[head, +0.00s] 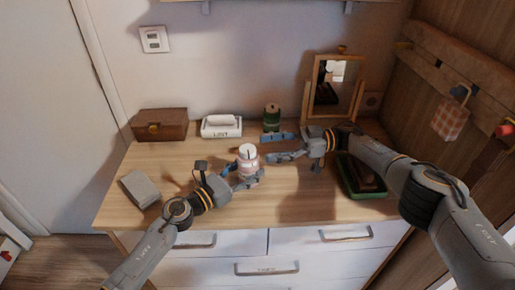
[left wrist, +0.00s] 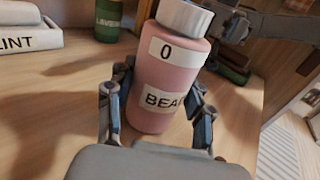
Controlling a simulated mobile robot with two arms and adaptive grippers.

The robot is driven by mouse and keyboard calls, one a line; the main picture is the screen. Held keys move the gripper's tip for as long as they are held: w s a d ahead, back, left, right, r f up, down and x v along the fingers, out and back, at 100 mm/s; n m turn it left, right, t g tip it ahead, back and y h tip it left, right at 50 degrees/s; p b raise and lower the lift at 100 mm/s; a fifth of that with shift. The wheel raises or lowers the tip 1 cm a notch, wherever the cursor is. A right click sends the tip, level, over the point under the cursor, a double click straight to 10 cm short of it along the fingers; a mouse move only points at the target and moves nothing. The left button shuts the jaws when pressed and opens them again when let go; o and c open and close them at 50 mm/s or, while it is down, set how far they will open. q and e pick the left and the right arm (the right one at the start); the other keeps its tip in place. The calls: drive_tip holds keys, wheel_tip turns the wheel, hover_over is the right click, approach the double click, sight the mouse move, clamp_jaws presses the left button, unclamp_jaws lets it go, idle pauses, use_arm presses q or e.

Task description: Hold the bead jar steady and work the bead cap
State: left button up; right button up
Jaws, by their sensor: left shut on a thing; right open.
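The bead jar (head: 248,170) is pink with white labels and stands upright on the dresser top. It also shows large in the left wrist view (left wrist: 160,75), its labels reading "0" and "BEA", the rest hidden. Its pale cap (head: 247,150) is on top and shows at the upper edge of the left wrist view (left wrist: 185,16). My left gripper (head: 246,181) is shut around the lower body of the jar, one finger on each side. My right gripper (head: 272,146) is open and empty, just right of the cap, its fingers spread and pointing left; it appears apart from the cap.
A brown box (head: 160,124), a white box labelled LINT (head: 221,131) and a green spool-like item (head: 271,118) stand along the back. A mirror (head: 333,90) is behind my right arm. A green tray (head: 349,181) lies at right, a grey block (head: 139,188) at left. The front centre is clear.

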drive_tip(key=shift+d, duration=0.5)
